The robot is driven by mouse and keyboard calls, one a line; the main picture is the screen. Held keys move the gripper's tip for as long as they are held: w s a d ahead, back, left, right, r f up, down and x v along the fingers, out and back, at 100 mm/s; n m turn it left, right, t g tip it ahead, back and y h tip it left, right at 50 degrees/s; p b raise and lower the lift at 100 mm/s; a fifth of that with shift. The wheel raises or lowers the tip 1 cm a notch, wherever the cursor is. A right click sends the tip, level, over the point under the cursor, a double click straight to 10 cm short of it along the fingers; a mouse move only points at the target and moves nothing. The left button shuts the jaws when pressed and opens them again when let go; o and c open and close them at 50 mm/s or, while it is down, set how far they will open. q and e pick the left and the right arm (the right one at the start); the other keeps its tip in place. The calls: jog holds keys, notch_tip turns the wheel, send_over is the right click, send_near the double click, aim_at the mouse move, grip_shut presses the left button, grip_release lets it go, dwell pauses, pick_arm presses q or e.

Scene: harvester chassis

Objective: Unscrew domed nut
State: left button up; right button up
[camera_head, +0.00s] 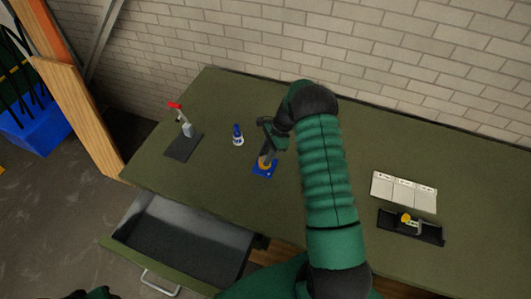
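A blue plate (265,169) lies on the green workbench, with a gold-coloured piece (264,161) standing on it that looks like the domed nut. My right gripper (266,152) is over the plate, its fingers pointing down at the gold piece. The fingers and wrist hide part of it, and I cannot tell whether they grip it. A dark green and black part of my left arm or gripper (97,293) shows at the bottom left edge, mostly cut off.
A blue-and-white bottle (238,136) stands left of the plate. A red-handled clamp on a dark base (183,146) is further left. An open drawer (180,244) juts out in front.

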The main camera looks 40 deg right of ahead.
jog(key=shift+r+m+t, duration=0.25)
jog(key=shift+m+t, duration=0.25)
jog(key=shift+m, duration=0.6)
jog(key=shift+f+h, duration=0.15)
jog(key=shift+h, duration=0.15)
pick_arm(q)
jog(key=shift+r, duration=0.65)
pick_arm(e)
jog(key=shift+w+a, duration=0.1)
jog(key=shift+w, duration=0.1)
grip_shut()
jog(key=shift+f+n+g+b, duration=0.15)
jog(key=shift+n+g+b, duration=0.15)
jog(key=shift+n+b, duration=0.45)
jog(key=n+g, duration=0.1)
jog(key=n, duration=0.2)
jog(key=shift+b, duration=0.4)
pick_arm(q)
jog(key=shift+s+x, duration=0.25)
jog(key=shift+x, duration=0.85)
pick_arm(e)
jog(key=shift+r, duration=0.2)
